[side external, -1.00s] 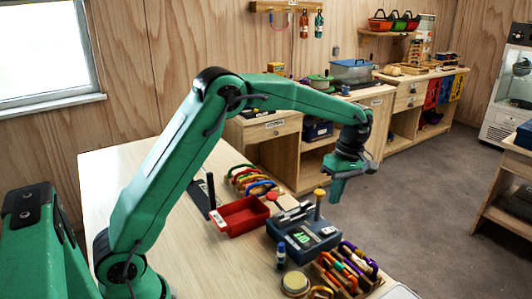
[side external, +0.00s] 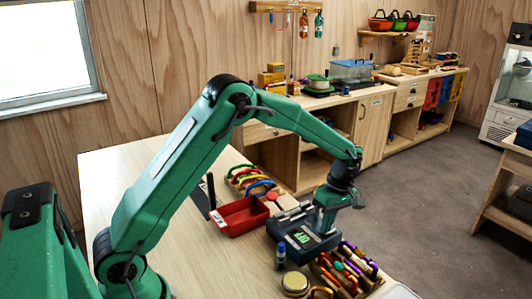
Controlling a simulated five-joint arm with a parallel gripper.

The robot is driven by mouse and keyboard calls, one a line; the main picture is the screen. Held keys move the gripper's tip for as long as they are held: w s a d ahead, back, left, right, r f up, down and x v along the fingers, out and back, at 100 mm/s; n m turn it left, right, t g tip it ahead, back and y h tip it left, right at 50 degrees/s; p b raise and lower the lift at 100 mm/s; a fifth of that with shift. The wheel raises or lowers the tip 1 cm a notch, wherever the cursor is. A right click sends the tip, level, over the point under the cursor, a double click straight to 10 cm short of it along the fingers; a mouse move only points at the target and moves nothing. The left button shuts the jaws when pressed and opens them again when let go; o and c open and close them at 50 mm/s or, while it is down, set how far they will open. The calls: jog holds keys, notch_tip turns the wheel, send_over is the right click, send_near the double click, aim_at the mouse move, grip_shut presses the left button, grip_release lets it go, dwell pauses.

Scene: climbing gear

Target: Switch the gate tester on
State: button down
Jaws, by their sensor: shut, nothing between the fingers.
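The gate tester (side external: 291,248) is a blue-grey box near the right edge of the table, with a small display (side external: 303,238) showing green marks too small to read for sure. A metal bar fixture runs along its back top. My gripper (side external: 325,228) is shut and empty, pointing down over the tester's right back part, where the yellow-topped lever stood. My gripper hides that lever, so I cannot tell its position or whether the fingers touch it.
A red tray (side external: 241,216) is left of the tester, with a rack of coloured carabiners (side external: 250,181) behind it. A rack of coloured gear (side external: 344,268), a small blue bottle (side external: 280,257) and a round tin (side external: 295,283) stand in front. The table's left part is clear.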

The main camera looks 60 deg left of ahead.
jog(key=shift+f, duration=0.1)
jog(key=shift+s+f+t, duration=0.1)
jog(key=shift+f+t, duration=0.05)
jog(key=shift+t, duration=0.15)
jog(key=shift+w, duration=0.75)
jog(key=shift+r, duration=0.2)
jog(key=shift+r, duration=0.1)
notch_tip(320, 180, up, 14)
jog(key=w, duration=0.2)
jog(key=shift+w+f, duration=0.2)
jog(key=shift+w, duration=0.2)
dwell(0.4)
